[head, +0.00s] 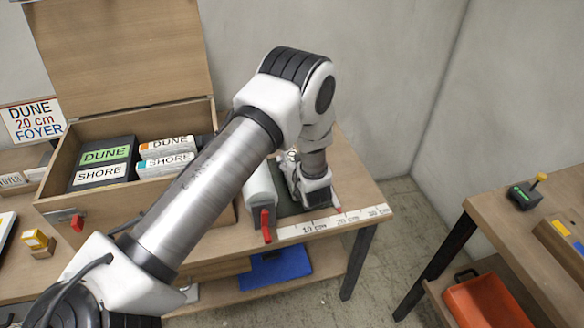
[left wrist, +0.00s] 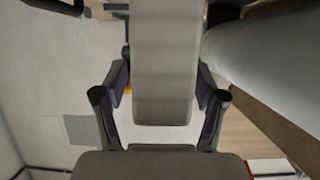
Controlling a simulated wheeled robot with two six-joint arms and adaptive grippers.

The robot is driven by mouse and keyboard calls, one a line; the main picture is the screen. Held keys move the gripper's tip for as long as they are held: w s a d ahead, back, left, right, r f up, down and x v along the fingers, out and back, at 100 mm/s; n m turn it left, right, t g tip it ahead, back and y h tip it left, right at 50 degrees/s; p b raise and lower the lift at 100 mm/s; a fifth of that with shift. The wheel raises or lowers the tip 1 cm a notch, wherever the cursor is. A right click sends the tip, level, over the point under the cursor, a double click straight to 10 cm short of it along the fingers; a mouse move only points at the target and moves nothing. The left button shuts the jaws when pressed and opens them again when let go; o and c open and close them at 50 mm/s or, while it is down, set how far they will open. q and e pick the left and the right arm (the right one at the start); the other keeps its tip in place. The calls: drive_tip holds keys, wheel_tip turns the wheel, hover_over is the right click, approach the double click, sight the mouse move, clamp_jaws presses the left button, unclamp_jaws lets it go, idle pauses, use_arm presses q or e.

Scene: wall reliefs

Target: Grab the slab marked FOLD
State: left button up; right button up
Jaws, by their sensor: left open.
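My left gripper (left wrist: 162,82) is open in the left wrist view, one dark finger on each side of a plain grey slab-like piece (left wrist: 165,50). A small gap shows beside the piece, and I cannot tell whether either finger touches it. No lettering shows on it, so I cannot read FOLD there. In the head view my left arm reaches to the right end of the table, and its wrist hides the fingers and most of what is there. No label reading FOLD shows in either view. My right gripper is not in view.
A wooden box (head: 55,205) with its lid up holds slabs marked DUNE (head: 105,155) and SHORE (head: 100,174). A pale roll-like piece (head: 260,183) and a red-handled clamp (head: 266,226) stand beside my wrist. A ruler strip (head: 330,222) edges the table. A second table (head: 545,215) stands right.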

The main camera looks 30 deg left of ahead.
use_arm(q)
clamp_jaws()
drive_tip(key=shift+r, duration=0.15)
